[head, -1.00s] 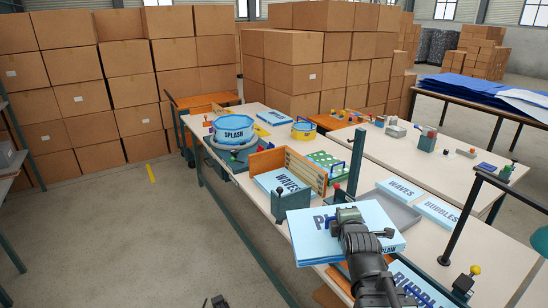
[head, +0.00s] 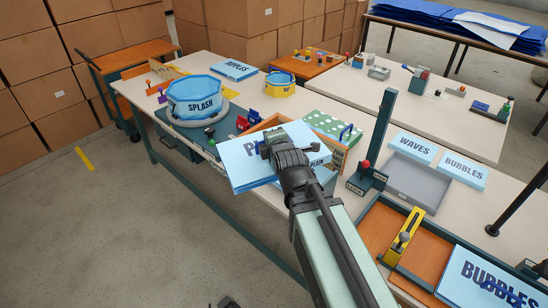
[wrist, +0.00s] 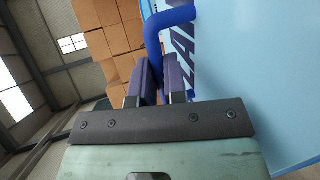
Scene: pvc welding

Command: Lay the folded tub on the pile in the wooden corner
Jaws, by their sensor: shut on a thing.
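My gripper (head: 272,148) is shut on the blue tube handle (wrist: 178,17) of a light blue folded tub (head: 243,178).
A round SPLASH tub (head: 195,100) stands at the left on a turntable. A green dotted panel (head: 325,127) lies behind the corner. A dark post (head: 382,130) with a red knob and a grey tray (head: 412,183) stand to the right. An orange fixture (head: 385,228) is nearer.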

